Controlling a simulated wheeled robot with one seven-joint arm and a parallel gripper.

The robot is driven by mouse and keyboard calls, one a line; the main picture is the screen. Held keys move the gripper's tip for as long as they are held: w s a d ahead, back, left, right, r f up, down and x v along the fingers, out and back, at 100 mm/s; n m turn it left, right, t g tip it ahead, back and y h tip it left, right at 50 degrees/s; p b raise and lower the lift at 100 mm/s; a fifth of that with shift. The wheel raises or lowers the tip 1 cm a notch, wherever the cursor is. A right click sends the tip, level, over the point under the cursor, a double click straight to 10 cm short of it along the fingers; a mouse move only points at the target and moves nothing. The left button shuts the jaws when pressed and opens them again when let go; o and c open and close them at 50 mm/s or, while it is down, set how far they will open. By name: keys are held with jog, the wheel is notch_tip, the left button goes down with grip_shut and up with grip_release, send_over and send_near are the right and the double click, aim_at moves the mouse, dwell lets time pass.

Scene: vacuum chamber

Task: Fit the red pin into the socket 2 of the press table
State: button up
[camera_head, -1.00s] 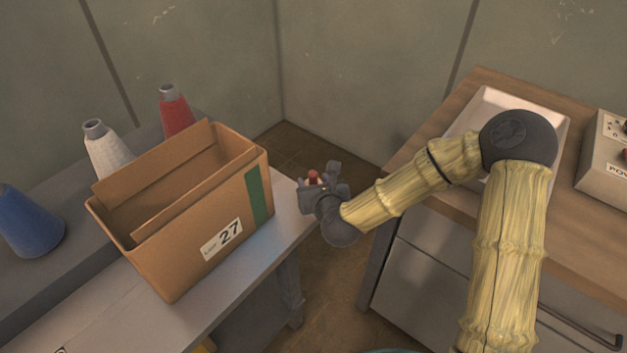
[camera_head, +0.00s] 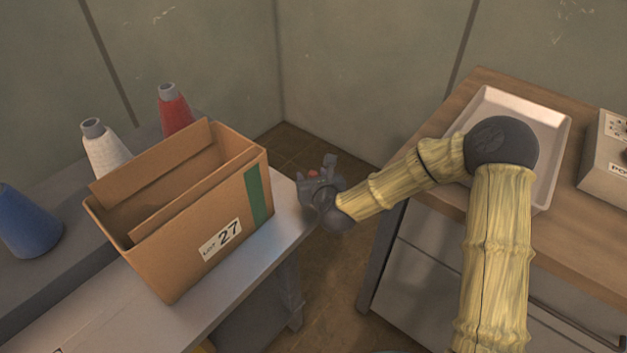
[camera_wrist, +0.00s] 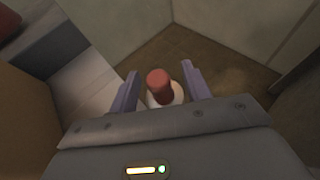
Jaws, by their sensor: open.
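The red pin (camera_wrist: 159,84) stands between the two fingers of my gripper (camera_wrist: 160,70) in the wrist view, with gaps on both sides. A pale round part shows around its lower end; I cannot tell whether it belongs to the pin or to something below. In the head view only a bit of the red pin (camera_head: 313,173) shows, partly hidden by my gripper (camera_head: 321,180). My gripper is open, at the right end of the light table on the left. I cannot make out socket 2 or its label.
A cardboard box (camera_head: 185,235) marked 27 stands on the light table (camera_head: 230,305), left of my gripper. Red (camera_head: 175,112), white (camera_head: 104,150) and blue (camera_head: 28,222) cones stand behind it. At right, a wooden counter (camera_head: 445,195) holds a white tray (camera_head: 553,130) and a control box (camera_head: 607,165).

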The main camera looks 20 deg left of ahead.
grip_shut()
jog(key=shift+r, duration=0.1)
notch_tip(320, 180, up, 10)
jog(key=shift+f+p, duration=0.1)
jog(key=shift+p, duration=1.1)
